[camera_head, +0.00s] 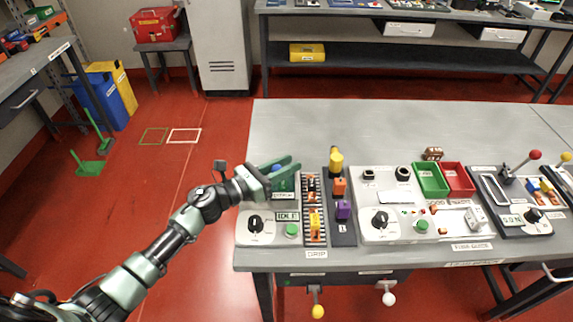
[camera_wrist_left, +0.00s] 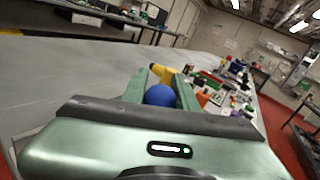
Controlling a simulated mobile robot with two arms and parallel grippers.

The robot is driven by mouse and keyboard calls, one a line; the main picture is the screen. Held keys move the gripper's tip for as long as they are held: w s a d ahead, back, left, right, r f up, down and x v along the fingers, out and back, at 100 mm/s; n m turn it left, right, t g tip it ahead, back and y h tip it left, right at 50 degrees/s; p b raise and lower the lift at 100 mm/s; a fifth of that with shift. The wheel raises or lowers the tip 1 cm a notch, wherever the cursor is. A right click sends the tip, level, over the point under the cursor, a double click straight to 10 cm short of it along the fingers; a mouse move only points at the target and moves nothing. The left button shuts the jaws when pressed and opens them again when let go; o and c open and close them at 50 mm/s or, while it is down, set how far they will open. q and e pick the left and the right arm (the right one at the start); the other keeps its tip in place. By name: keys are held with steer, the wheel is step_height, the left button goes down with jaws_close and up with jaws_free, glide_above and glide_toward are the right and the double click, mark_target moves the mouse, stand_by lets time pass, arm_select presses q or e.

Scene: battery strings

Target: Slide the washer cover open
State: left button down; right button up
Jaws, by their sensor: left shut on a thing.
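My left gripper (camera_head: 285,166) reaches over the back left of the front bench, above a labelled panel. Its green fingers are shut on a blue round knob (camera_head: 277,168). In the left wrist view the blue knob (camera_wrist_left: 160,95) sits between the two fingers. A small labelled housing with a green face (camera_head: 284,184) lies just under the fingers. I take it to be the washer cover area, but the fingers hide most of it. I cannot tell how far it is open. My right gripper is not in view.
In front of the housing are a black dial (camera_head: 255,222) and a green button (camera_head: 292,230). To the right stand a striped strip with small blocks (camera_head: 313,205), a yellow-topped post (camera_head: 336,160) and green and red bins (camera_head: 431,180). The bench top (camera_head: 300,125) behind is clear.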

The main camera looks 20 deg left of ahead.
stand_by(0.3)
arm_select(q)
steer(key=shift+a+f+b, duration=0.15)
steer(key=shift+a+b, duration=0.15)
steer(key=shift+a, duration=0.1)
steer(key=a+b, duration=0.1)
steer(key=a, duration=0.1)
steer(key=s+a+b, duration=0.1)
steer(key=a, duration=0.1)
steer(key=s+a+b, duration=0.1)
steer(key=a, duration=0.1)
steer(key=shift+a+b, duration=0.3)
steer(key=shift+b, duration=0.05)
steer(key=shift+a, duration=0.2)
steer(key=shift+r, duration=0.2)
steer(key=c, duration=1.1)
jaws_free()
steer(key=shift+s+a, duration=0.1)
steer(key=shift+a, duration=0.1)
